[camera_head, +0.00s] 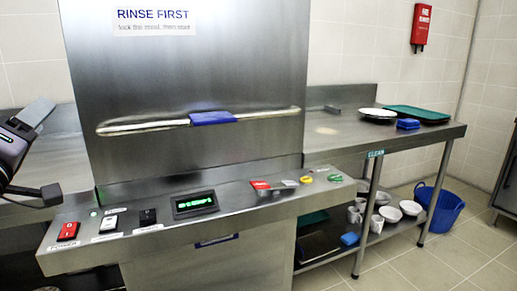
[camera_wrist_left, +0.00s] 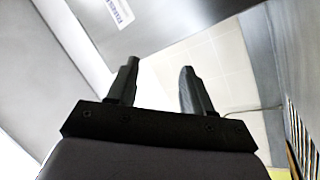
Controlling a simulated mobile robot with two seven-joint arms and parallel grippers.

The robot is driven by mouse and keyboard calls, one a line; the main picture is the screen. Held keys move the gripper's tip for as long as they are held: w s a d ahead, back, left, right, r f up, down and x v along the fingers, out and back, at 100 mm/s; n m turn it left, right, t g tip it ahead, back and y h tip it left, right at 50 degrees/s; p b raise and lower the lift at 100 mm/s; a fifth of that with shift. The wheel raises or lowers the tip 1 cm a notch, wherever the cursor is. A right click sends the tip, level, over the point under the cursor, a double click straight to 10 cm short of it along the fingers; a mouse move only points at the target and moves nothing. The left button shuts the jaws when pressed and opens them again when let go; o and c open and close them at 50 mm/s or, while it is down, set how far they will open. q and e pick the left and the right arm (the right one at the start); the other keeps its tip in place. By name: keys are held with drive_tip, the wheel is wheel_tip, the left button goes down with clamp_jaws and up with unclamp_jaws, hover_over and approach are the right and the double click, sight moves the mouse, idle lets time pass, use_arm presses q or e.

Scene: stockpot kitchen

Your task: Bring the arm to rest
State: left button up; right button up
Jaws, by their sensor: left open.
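My left gripper (camera_head: 45,152) is at the left edge of the head view, in front of the steel machine's left side and above the control ledge. Its two dark fingers stand apart with nothing between them. The left wrist view also shows the open fingers (camera_wrist_left: 158,85), with pale tiles behind the gap. My right gripper is in neither view.
A steel hood machine (camera_head: 190,70) with a blue-gripped bar handle (camera_head: 212,118) stands ahead. Its front ledge carries a red switch (camera_head: 68,231), a black switch and a green-lit display (camera_head: 195,204). A steel table (camera_head: 350,140) with plates and trays stands right, beside a blue tub (camera_head: 440,208).

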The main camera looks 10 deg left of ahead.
use_arm(q)
drive_tip(key=w+d+f+m+g+h, duration=0.1)
drive_tip(key=d+f+m+g+h, duration=0.3)
drive_tip(key=f, duration=1)
drive_tip(key=w+d+f+m+g, duration=0.15)
drive_tip(key=f+m, duration=0.45)
drive_tip(key=f, duration=0.7)
drive_tip(key=s+d+f+m+g+h, duration=0.1)
drive_tip(key=s+d+f+m+g, duration=0.15)
drive_tip(key=s+f, duration=0.5)
drive_tip(key=s+d+f+m+g+h, duration=0.1)
drive_tip(key=s+d+f+m, duration=0.25)
drive_tip(key=f, duration=0.65)
drive_tip(key=s+d+f+m+g+h, duration=0.1)
drive_tip(key=s+d+f+m+g, duration=0.15)
drive_tip(key=s+f, duration=0.45)
drive_tip(key=d+n+p, duration=0.1)
drive_tip(key=d+n, duration=0.4)
drive_tip(key=d, duration=0.5)
wheel_tip(320, 180, up, 12)
drive_tip(key=a+p, duration=0.1)
drive_tip(key=p, duration=1.4)
drive_tip(key=shift+a+r+m+t, duration=0.2)
drive_tip(key=shift+a+m+t, duration=0.15)
drive_tip(key=shift+t, duration=0.1)
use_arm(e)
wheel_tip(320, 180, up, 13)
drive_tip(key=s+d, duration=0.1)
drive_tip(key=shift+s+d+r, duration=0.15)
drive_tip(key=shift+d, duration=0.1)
